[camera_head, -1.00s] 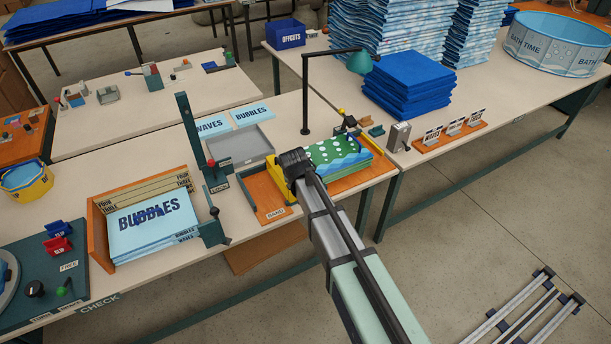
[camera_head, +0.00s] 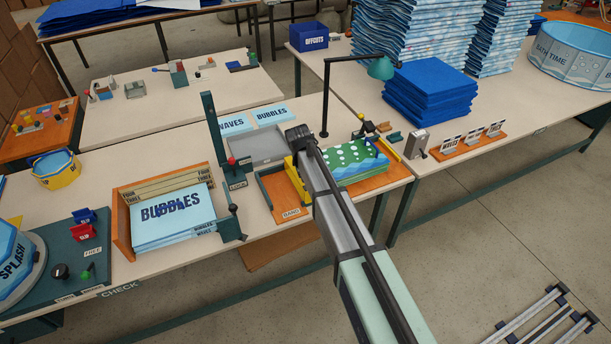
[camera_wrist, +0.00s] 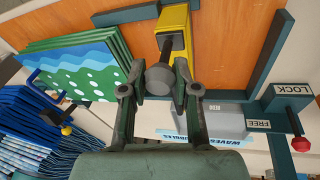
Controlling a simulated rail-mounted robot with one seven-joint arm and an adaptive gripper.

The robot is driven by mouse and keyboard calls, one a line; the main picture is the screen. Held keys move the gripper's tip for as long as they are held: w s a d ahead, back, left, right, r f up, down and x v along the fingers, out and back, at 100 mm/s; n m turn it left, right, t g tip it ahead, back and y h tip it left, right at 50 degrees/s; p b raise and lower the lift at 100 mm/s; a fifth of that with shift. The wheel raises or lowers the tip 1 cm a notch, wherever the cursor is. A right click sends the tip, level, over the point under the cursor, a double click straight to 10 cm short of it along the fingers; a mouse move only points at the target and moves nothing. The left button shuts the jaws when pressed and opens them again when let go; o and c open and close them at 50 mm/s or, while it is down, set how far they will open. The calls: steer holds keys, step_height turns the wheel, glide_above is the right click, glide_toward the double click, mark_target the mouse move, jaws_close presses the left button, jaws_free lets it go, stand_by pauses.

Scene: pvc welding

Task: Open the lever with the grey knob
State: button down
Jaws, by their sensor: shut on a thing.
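In the wrist view, the grey knob (camera_wrist: 159,77) is a round grey cylinder between the two fingers of my gripper (camera_wrist: 158,72). My gripper is shut on it. The knob sits at the end of a short dark lever (camera_wrist: 166,46), which joins a yellow clamp body (camera_wrist: 176,20). In the head view, the yellow clamp (camera_head: 290,169) shows at the left of the green dotted sheets (camera_head: 358,158). My wrist hides the knob and fingers there.
The sheets lie on an orange board (camera_head: 277,195) labelled BAND. To the left stand an upright dark lever (camera_head: 213,128) and a red-knobbed LOCK/FREE lever (camera_wrist: 299,143). A desk lamp (camera_head: 325,95) rises behind the board. A stack of BUBBLES sheets (camera_head: 172,212) lies farther left.

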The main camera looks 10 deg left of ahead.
steer(key=shift+s+f, duration=0.1)
steer(key=c, duration=0.8)
jaws_free()
steer(key=v, duration=1.2)
